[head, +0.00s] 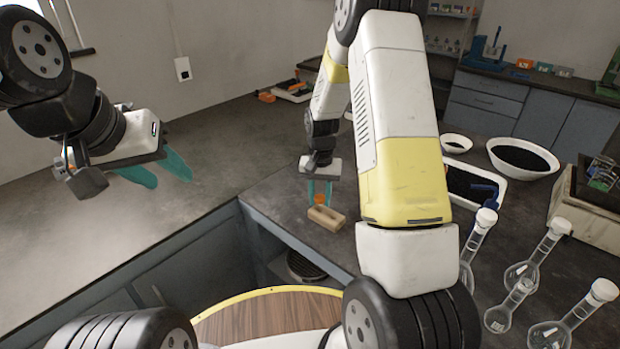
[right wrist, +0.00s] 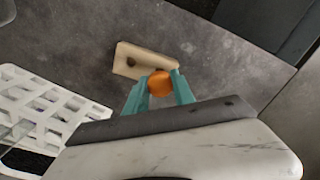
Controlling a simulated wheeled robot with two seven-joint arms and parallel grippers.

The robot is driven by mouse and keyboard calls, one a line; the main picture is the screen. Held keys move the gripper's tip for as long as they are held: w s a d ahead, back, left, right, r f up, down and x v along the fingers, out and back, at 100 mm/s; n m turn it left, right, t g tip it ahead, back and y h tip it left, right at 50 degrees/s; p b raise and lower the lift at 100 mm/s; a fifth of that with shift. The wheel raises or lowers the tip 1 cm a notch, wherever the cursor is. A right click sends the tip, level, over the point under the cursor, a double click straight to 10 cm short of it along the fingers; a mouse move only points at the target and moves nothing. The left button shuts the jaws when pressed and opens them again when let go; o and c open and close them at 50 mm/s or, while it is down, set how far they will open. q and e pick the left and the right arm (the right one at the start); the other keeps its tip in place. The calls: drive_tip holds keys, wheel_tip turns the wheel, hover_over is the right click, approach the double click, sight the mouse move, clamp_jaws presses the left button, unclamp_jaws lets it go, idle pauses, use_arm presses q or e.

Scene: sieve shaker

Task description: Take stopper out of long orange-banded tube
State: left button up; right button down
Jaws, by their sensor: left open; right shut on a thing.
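My right gripper (head: 320,191) is shut on an orange rounded piece (head: 320,199), just above or at a small pale wooden block (head: 326,218). In the right wrist view the orange piece (right wrist: 161,84) sits between the teal fingers, and the wooden block (right wrist: 132,57) with dark holes lies beyond it. I cannot tell whether the orange piece is a stopper or the end of a tube, or whether it touches the block. No long orange-banded tube can be made out. My left gripper (head: 165,172) is open and empty, raised over the left counter.
Several glass flasks with white stoppers (head: 558,227) stand at the right. Behind my right arm are a tray (head: 505,168) and a bowl of dark material (head: 522,156). A white perforated rack (right wrist: 52,115) is left in the wrist view. The left counter (head: 120,235) is largely clear.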

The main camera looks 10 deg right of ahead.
drive_tip(key=shift+f, duration=0.8)
idle(0.9)
drive_tip(key=shift+f, duration=0.25)
